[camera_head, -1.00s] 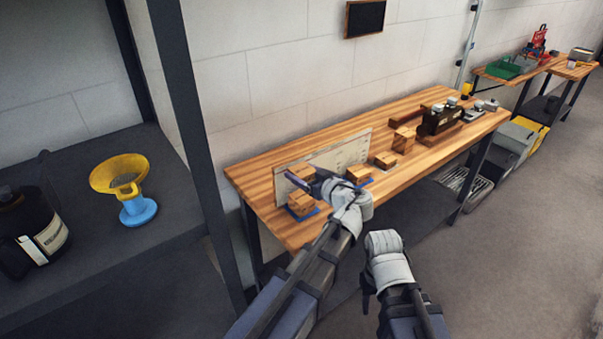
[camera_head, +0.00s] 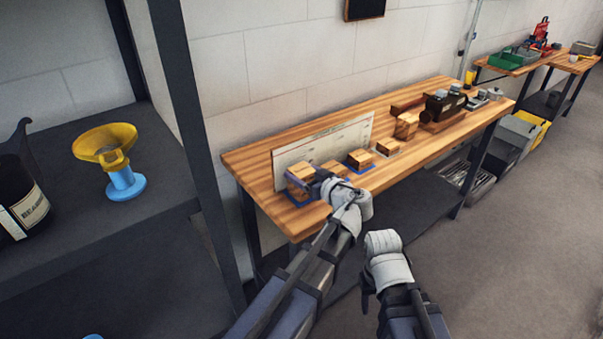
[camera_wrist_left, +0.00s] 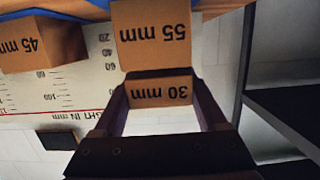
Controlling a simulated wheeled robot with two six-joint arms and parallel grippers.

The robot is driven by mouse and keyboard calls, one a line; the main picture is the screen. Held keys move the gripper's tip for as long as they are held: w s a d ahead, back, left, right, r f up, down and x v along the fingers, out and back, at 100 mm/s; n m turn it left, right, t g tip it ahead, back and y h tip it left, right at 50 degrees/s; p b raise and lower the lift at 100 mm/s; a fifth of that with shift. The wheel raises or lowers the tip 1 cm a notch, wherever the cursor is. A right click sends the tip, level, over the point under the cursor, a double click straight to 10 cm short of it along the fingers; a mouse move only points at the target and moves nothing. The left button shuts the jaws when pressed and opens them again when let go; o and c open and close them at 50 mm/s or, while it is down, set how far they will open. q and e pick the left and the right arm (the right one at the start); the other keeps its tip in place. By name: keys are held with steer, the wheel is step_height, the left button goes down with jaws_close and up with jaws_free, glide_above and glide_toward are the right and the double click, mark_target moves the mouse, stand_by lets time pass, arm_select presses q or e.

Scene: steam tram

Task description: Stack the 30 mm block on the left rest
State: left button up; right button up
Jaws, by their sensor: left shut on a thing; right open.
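The 30 mm block (camera_wrist_left: 160,92) is between the fingers of my left gripper (camera_wrist_left: 160,84), which is shut on it. In the left wrist view, which is upside down, the 55 mm block (camera_wrist_left: 153,35) lies directly under the 30 mm block; I cannot tell whether they touch. The 55 mm block stands on the blue left rest (camera_head: 296,198) at the bench's near left end. In the head view my left gripper (camera_head: 308,176) is at this stack and partly hides it. A 45 mm block (camera_wrist_left: 42,42) stands beside it. My right gripper (camera_head: 368,290) is open, in front of the bench.
A white printed board (camera_head: 325,142) stands behind the blocks. More wooden blocks (camera_head: 360,157) stand in a row to the right on the wooden bench (camera_head: 245,165). A dark shelf (camera_head: 150,220) with a yellow funnel (camera_head: 105,145) is at the left.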

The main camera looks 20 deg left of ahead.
arm_select(q)
steer(key=shift+f, duration=0.25)
steer(key=o, duration=1.3)
steer(key=shift+r, duration=0.15)
steer(key=shift+r+p, duration=1.1)
steer(key=shift+p, duration=0.05)
steer(key=shift+r, duration=0.2)
steer(key=shift+r+p, duration=2.4)
steer(key=shift+p, duration=0.15)
